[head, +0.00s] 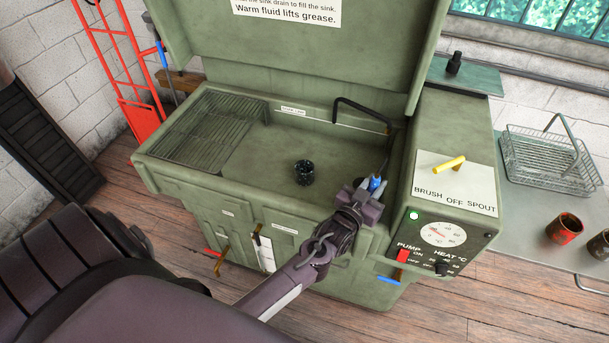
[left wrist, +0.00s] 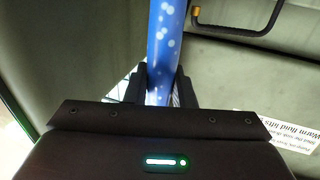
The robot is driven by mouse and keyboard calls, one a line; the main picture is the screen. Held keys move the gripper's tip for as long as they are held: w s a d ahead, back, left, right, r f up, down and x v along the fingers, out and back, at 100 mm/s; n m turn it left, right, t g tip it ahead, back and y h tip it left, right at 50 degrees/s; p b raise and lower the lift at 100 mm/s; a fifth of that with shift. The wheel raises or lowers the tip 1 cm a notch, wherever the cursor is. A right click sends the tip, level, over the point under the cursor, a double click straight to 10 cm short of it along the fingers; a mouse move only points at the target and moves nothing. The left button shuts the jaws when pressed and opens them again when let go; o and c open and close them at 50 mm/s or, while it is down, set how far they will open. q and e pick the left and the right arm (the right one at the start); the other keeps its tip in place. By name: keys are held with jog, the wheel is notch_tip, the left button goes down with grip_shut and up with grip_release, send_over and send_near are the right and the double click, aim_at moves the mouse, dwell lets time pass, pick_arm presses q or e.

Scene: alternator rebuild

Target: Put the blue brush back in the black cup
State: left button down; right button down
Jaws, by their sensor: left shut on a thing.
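The blue brush (head: 376,183) is in my left gripper (head: 371,193), at the right front of the green parts washer's sink (head: 240,172). In the left wrist view the brush's speckled blue handle (left wrist: 164,45) rises between the two dark fingers (left wrist: 163,88), which are shut on it. The brush's lower end is hidden. My right gripper is not in view.
A black spout (head: 360,108) arches over the sink's back right. A drain grate (head: 207,132) lies at its left. The control panel (head: 440,232) with a yellow lever (head: 449,165) stands to the right. A wire basket (head: 548,158) and a red can (head: 564,228) stand on the bench.

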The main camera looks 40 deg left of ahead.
pick_arm(q)
jog(key=shift+f+b, duration=1.4)
jog(key=shift+f, duration=0.55)
jog(key=c, duration=1.1)
grip_release()
jog(key=shift+c, duration=0.2)
jog(key=shift+s, duration=0.1)
